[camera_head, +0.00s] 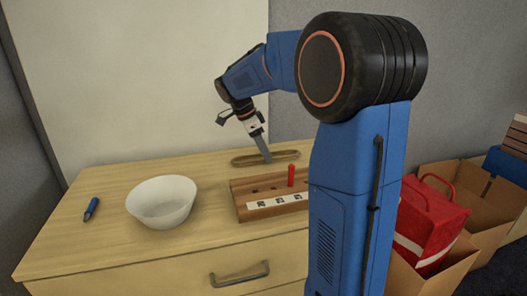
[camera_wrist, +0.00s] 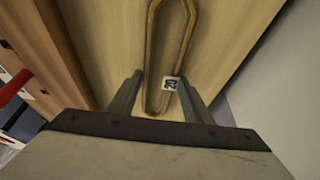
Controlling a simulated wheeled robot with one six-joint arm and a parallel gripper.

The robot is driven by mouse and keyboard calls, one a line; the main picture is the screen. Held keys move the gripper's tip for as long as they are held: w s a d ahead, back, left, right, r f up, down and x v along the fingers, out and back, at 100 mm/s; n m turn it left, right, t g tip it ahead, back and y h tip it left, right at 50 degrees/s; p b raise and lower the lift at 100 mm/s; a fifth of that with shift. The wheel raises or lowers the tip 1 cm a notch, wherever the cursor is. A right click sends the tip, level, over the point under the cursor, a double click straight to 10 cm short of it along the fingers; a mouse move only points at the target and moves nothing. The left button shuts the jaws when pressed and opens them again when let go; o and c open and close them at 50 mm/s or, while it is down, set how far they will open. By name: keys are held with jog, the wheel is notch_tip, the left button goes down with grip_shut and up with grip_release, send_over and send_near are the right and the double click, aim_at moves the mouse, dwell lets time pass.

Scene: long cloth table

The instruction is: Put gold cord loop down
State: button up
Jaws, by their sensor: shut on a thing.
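The gold cord loop (camera_head: 243,161) lies low along the back of the wooden table top, behind the wooden rack. In the wrist view the loop (camera_wrist: 151,50) is long and narrow, with a white tag (camera_wrist: 171,84) marked 20 near its close end. My gripper (camera_head: 267,158) points down at the loop, its fingertips at table height. Whether the whole loop touches the table is hard to tell.
The wooden rack (camera_head: 242,199) with holes, number labels and a red peg (camera_head: 291,176) stands just in front. A white bowl (camera_head: 162,202) and a blue marker (camera_head: 91,209) are to the left. Cardboard boxes, one holding a red bag (camera_head: 432,212), stand at right. The back left table is clear.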

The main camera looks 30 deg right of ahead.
jog(key=o, duration=1.1)
jog(key=shift+f, duration=0.1)
jog(key=shift+c, duration=0.2)
jog(key=v, duration=1.2)
